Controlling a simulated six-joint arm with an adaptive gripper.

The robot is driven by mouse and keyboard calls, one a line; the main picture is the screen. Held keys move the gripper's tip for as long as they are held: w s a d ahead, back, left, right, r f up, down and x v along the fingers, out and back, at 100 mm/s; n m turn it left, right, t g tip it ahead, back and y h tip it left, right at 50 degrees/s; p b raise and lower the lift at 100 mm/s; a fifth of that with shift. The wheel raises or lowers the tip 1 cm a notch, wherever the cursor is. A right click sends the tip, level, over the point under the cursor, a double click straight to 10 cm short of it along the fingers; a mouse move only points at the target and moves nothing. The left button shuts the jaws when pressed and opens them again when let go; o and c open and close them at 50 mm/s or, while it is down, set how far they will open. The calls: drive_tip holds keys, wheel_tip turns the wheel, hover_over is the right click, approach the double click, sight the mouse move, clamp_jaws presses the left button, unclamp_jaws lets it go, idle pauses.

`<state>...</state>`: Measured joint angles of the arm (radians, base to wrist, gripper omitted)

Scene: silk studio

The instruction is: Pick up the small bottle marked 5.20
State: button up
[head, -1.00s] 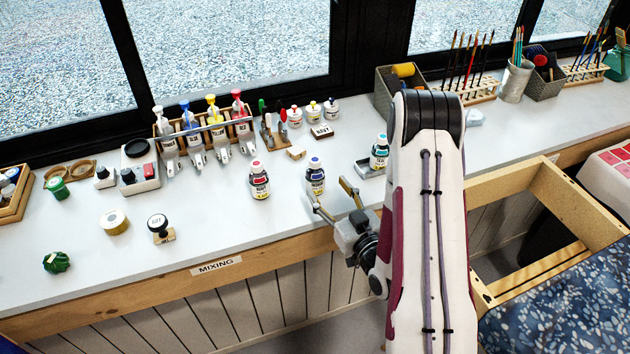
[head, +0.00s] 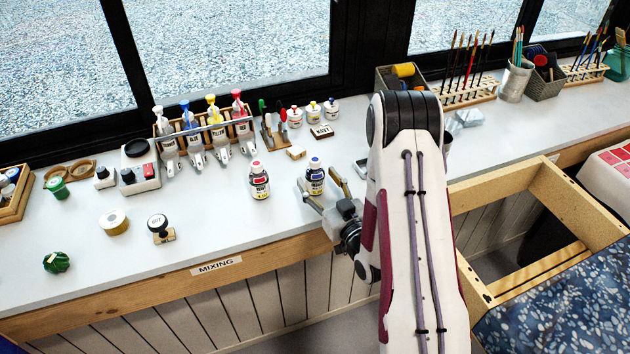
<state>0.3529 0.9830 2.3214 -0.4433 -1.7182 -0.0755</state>
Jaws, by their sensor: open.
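One is dark with a blue cap and blue label band (head: 315,178). The other has a red-and-white cap and red label band (head: 259,181). Their print is too small for me to read 5.20 on either. My gripper (head: 317,178) is open, with its two fingers pointing away from the camera. The blue-capped bottle stands between or just beyond the fingertips; I cannot tell if they touch it. The red-banded bottle is to the left, clear of the fingers.
A rack of dye bottles (head: 205,137) and several small jars (head: 313,109) stand behind. A stamp (head: 160,229) and a tape roll (head: 114,222) lie to the left. The worktop between the stamp and the red-banded bottle is free. My arm hides part of the worktop at right.

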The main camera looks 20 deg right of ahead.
drive_tip(key=shift+w+a, duration=0.15)
drive_tip(key=shift+w, duration=1.2)
drive_tip(key=c, duration=1.3)
